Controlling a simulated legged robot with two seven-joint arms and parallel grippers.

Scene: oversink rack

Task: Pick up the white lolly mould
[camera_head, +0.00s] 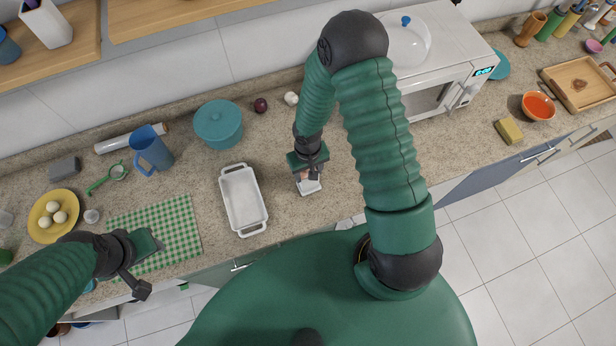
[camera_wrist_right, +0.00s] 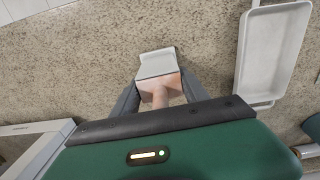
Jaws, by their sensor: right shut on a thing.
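The white lolly mould (camera_wrist_right: 157,63) shows in the right wrist view between my right gripper's fingers, with a pinkish-tan part (camera_wrist_right: 160,90) close to the palm. My right gripper (camera_wrist_right: 158,85) is shut on it. In the head view my right gripper (camera_head: 308,174) points down over the counter, and the white end of the mould (camera_head: 311,187) shows just below it. Much of the mould is hidden by the gripper; I cannot tell whether it touches the counter. My left gripper (camera_head: 148,268) is over the checked cloth, well away from the mould; its jaw state is unclear.
A white baking dish (camera_head: 224,188) lies left of my right gripper. A teal pot (camera_head: 218,125), a garlic bulb (camera_head: 291,98) and a dark onion (camera_head: 261,105) are behind. A microwave (camera_head: 470,55) stands to the right. A green checked cloth (camera_head: 180,225) lies left.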

